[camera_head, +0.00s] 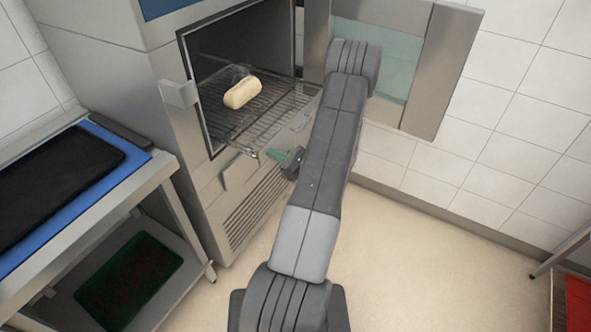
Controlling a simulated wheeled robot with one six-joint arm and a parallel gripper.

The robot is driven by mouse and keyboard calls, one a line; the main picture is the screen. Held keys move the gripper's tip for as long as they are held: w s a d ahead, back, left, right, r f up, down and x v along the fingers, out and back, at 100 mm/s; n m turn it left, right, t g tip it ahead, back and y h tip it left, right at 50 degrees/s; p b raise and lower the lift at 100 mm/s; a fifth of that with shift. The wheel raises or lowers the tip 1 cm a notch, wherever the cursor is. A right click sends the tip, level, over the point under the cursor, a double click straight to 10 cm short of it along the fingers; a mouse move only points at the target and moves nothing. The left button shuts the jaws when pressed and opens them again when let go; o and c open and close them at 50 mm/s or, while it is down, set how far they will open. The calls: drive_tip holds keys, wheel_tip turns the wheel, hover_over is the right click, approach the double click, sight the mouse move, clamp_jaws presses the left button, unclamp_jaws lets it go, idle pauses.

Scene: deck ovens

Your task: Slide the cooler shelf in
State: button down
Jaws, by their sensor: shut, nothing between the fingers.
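The cooler shelf is a wire rack (262,125) in the open cooler (160,110). Its front part sticks out past the cooler's opening. A pale loaf-shaped item (242,92) lies on the shelf, with a small clear thing behind it. I cannot tell whether the fingers touch the shelf. My arm hides part of the right side of the cooler front.
The cooler's glass door (378,58) stands open to the right, behind my arm. A steel table (150,178) with a blue board (70,196) and a black mat (50,180) stands at left. A green tray (130,279) lies on its lower shelf.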

sight(221, 130)
drive_tip(key=b+x, duration=0.7)
drive_tip(key=x, duration=1.4)
drive_tip(key=shift+w+a+f+b, duration=0.15)
drive_tip(key=shift+w+b, duration=0.05)
drive_tip(key=shift+b, duration=0.2)
drive_tip(key=shift+w+a, duration=0.2)
drive_tip(key=shift+a, duration=0.1)
drive_tip(key=shift+w+a+r, duration=0.1)
drive_tip(key=shift+r, duration=0.15)
drive_tip(key=shift+r, duration=0.1)
drive_tip(key=shift+d+b, duration=0.25)
drive_tip(key=shift+b, duration=0.1)
drive_tip(key=v, duration=0.4)
drive_tip(key=b+v, duration=0.1)
drive_tip(key=v, duration=0.9)
drive_tip(key=shift+a+f+b, duration=0.15)
drive_tip(key=shift+f+b, duration=0.1)
drive_tip(key=shift+b, duration=0.05)
